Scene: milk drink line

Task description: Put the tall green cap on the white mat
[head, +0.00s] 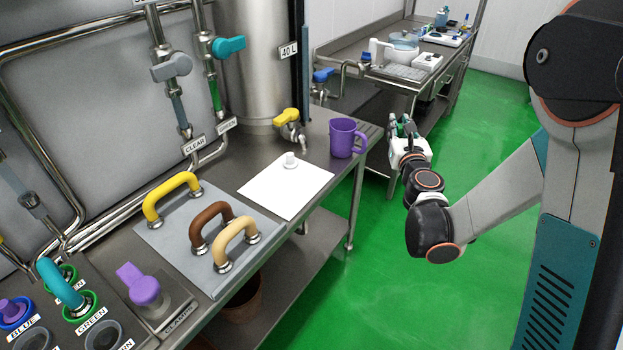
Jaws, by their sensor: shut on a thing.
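The white mat (283,190) lies flat on the steel bench, with a small pale cap-like piece (290,160) at its back edge. My gripper (402,124) is in the air over the green floor, to the right of the mat and beyond the bench edge. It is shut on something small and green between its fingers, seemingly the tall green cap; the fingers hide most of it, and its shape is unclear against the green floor. No other tall green cap is clearly visible on the bench.
A purple mug (343,138) stands on the bench between mat and gripper. A yellow-handled tap (287,117) is behind the mat. A grey mat (190,240) with yellow, brown and tan handles lies left. The white mat's front is bare.

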